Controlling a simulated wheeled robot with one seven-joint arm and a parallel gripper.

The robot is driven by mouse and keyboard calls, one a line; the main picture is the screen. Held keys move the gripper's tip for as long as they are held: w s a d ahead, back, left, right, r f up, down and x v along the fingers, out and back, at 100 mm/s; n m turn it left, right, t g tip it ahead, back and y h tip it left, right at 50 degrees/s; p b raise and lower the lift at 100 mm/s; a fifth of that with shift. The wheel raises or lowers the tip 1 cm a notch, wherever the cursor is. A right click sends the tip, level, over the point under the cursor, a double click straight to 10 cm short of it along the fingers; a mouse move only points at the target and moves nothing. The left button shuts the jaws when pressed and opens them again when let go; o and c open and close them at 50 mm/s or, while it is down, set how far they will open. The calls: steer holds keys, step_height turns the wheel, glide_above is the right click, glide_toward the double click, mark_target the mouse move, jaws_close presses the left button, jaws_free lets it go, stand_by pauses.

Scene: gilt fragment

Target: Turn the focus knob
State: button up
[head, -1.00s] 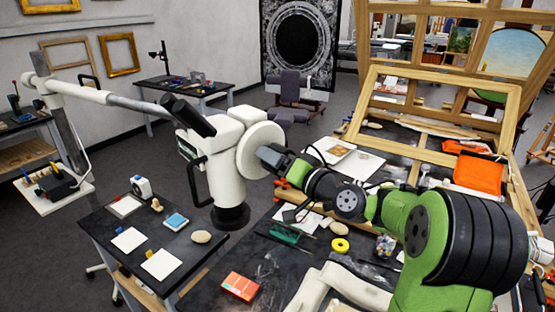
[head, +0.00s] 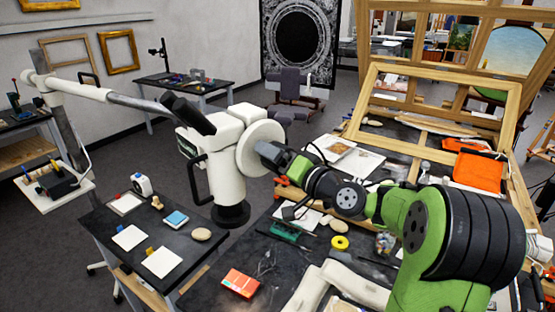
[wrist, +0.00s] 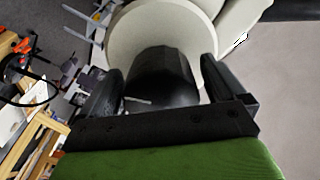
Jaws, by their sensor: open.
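The white microscope (head: 228,140) stands on its arm at the centre of the head view, with a round white disc (head: 252,155) on its right side. In the wrist view, a dark cylinder that looks like the focus knob (wrist: 162,72) sticks out in front of the white disc (wrist: 120,45). My gripper (head: 268,152) is at the disc. In the wrist view, my gripper (wrist: 162,85) is open, with one finger on each side of the dark cylinder. I cannot tell whether either finger touches it. In the head view my gripper hides the knob.
A small dark table (head: 150,215) with cards and a blue pad stands at the front left. Wooden frames (head: 440,100) stand at the right back.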

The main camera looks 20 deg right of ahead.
steer(key=b+v, duration=0.2)
steer(key=v, duration=1.3)
steer(key=shift+s+d, duration=0.2)
steer(key=shift+s, duration=0.1)
stand_by(0.8)
